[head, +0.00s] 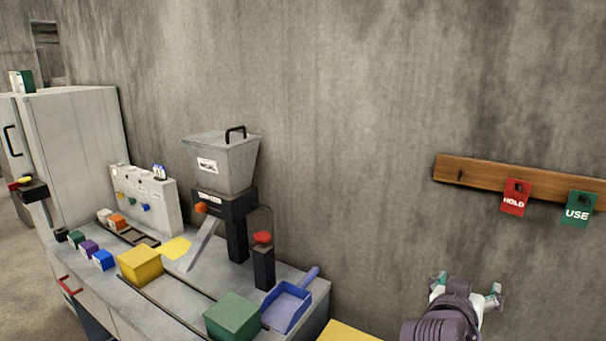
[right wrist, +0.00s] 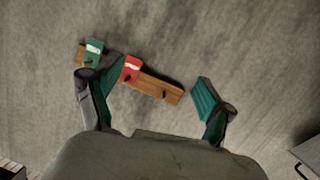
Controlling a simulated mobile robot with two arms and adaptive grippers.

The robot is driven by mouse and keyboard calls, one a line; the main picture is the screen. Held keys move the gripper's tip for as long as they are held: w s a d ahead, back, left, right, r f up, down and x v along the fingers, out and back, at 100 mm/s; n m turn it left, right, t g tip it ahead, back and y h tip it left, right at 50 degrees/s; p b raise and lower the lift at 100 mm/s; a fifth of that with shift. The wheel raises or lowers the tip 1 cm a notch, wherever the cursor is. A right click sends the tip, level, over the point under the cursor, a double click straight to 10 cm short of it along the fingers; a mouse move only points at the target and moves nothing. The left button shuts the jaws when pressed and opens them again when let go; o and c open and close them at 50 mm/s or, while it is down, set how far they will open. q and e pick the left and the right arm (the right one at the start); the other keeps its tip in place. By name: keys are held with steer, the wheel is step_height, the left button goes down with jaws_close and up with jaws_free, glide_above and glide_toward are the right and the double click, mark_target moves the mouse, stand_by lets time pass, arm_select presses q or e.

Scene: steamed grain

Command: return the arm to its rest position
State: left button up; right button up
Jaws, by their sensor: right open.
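My right gripper (head: 468,287) is in the lower right of the head view, in front of the bare wall and below the wooden rack. Its fingertips are teal. In the right wrist view the right gripper (right wrist: 158,95) has its two fingers wide apart with nothing between them. Beyond the fingers the wall rack (right wrist: 160,90) shows with its red tag (right wrist: 131,69) and green tag (right wrist: 93,48). My left gripper is not in the head view.
A wooden rack (head: 480,176) holds a red HOLD tag (head: 515,197) and a green USE tag (head: 579,210). A counter at left carries a grey hopper (head: 222,163), a yellow block (head: 140,264), a green block (head: 232,317) and a blue scoop (head: 287,305). A fridge (head: 75,130) stands behind.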

steer(key=s+a+f+n+g+y, duration=0.25)
steer(key=s+f, duration=0.35)
steer(key=f, duration=0.4)
steer(key=s+a+f+n+g+y, duration=0.1)
steer(key=s+f+n+g+y, duration=0.3)
steer(key=f, duration=0.6)
steer(key=s+a+f+n+g+y, duration=0.1)
steer(key=s+a+f+y, duration=0.1)
steer(key=s+f, duration=0.5)
steer(key=s+a+f+n+g+y, duration=0.1)
steer(key=s+a+f, duration=0.15)
steer(key=s, duration=0.75)
step_height(320, 180, down, 29)
steer(key=s+g+b, duration=0.1)
steer(key=s+b, duration=0.1)
steer(key=b, duration=0.1)
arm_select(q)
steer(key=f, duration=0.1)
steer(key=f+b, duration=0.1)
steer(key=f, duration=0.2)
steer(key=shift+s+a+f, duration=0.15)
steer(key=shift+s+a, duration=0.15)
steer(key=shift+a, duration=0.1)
arm_select(e)
steer(key=s+d+f+g, duration=0.1)
steer(key=s+d+f, duration=0.1)
steer(key=s+f, duration=1.4)
steer(key=shift+s+d+f, duration=0.25)
steer(key=shift+f, duration=0.55)
steer(key=shift+g, duration=0.25)
